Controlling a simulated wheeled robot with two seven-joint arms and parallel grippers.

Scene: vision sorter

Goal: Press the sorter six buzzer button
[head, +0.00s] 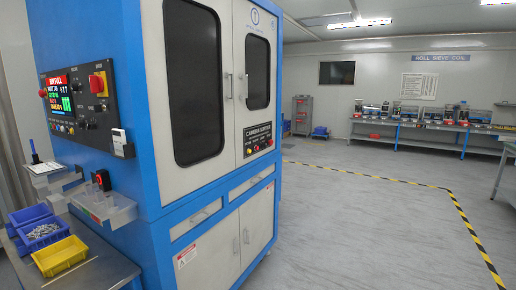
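A large blue and white sorter cabinet (155,160) stands at the left of the head view. Its side control panel (85,125) has a lit screen (59,95), a large red button on yellow (97,84) and several small buttons and knobs. A black box with a red knob (102,180) sits lower on the same side. A black plate labelled as a camera sorter (258,139) on the front carries a few small coloured buttons. I cannot tell which control is the buzzer button or read a clear sorter number. Neither gripper shows.
A metal table (100,265) with a yellow bin (60,256) and blue bins of small parts (42,232) stands at the lower left. Open grey floor (350,230) lies to the right, crossed by yellow-black tape (462,212). A long workbench (425,127) lines the back.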

